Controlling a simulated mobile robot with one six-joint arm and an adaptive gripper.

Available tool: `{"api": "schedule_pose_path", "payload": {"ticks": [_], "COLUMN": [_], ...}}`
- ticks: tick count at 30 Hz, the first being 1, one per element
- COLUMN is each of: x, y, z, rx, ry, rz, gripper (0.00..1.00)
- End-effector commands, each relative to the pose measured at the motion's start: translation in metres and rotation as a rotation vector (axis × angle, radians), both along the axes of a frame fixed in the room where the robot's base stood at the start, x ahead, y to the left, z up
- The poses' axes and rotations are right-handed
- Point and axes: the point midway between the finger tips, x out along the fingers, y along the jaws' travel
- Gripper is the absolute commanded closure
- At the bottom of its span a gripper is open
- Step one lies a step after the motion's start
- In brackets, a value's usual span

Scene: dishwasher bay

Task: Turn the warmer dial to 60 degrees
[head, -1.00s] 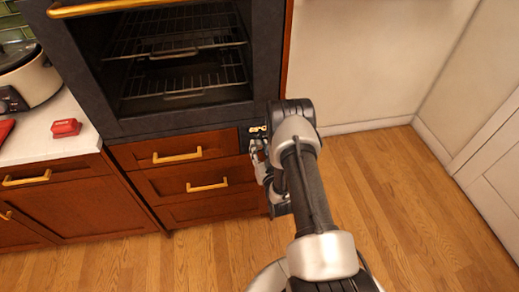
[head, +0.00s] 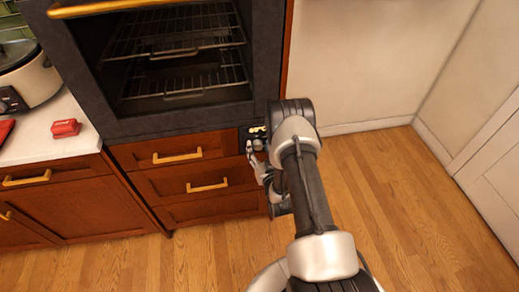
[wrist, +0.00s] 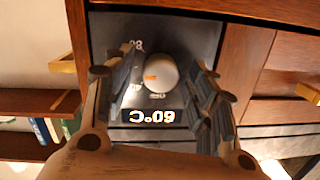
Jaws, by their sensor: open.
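The warmer dial (wrist: 161,73) is a round white knob with an orange mark, set on a dark panel (wrist: 203,30) in the wrist view. Pale scale marks show beside it, partly hidden by the fingers. A lit display (wrist: 152,117) on the panel, turned over in the picture, appears to read 60°C. My gripper (wrist: 165,82) is open, with one finger on each side of the knob. Whether the fingers touch it is not clear. In the head view my gripper (head: 254,162) is at the small panel below the oven, where the lit display (head: 256,131) partly shows.
The oven (head: 175,75) with wire racks is above, and wooden drawers (head: 190,182) with brass handles are left of my gripper. A counter (head: 60,151) with a red object (head: 66,128) and a cooker (head: 30,75) is at far left. The floor at right is clear.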

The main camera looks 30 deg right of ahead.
Motion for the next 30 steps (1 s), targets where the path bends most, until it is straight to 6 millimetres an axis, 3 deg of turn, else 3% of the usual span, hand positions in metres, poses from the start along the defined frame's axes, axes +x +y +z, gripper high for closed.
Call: {"api": "schedule_pose_path", "payload": {"ticks": [8, 21, 30], "x": [-0.006, -0.068, -0.074], "y": [0.001, 0.014, 0.015], "z": [-0.001, 0.004, 0.006], "rx": [0.0, 0.001, 0.0], "ry": [0.002, 0.002, 0.001], "rz": [-0.001, -0.001, 0.0], "gripper": [0.48, 0.48, 0.48]}}
